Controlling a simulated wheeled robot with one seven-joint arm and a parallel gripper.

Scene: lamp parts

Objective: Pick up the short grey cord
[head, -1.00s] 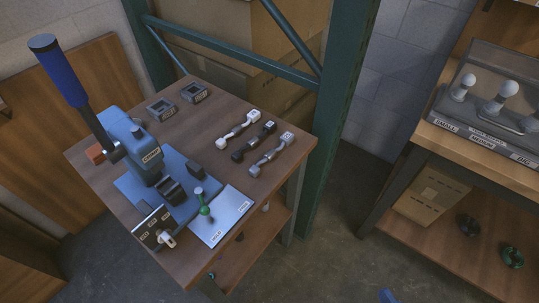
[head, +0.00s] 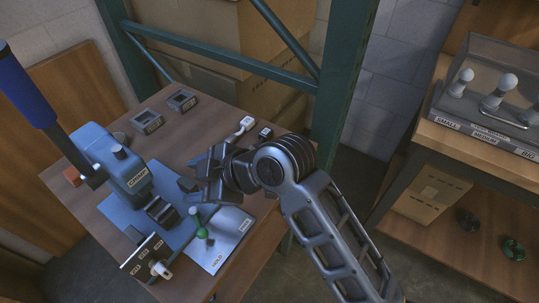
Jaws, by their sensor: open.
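The short grey cord is hidden in the head view behind my wrist and gripper. My gripper (head: 199,172) is open over the table, its fingers pointing left, above the area of the cords. I cannot tell its height or how far it is from the grey cord. A white cord (head: 245,124) shows only its far end above my gripper. A black cord (head: 265,133) also shows only its far end, next to my wrist.
The blue crimp press (head: 112,165) with its tall lever stands left of my gripper. A marked plate (head: 226,240) with a green-knobbed part lies in front. Two small grey trays (head: 147,120) sit at the back. A green rack post (head: 345,90) rises close behind my arm.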

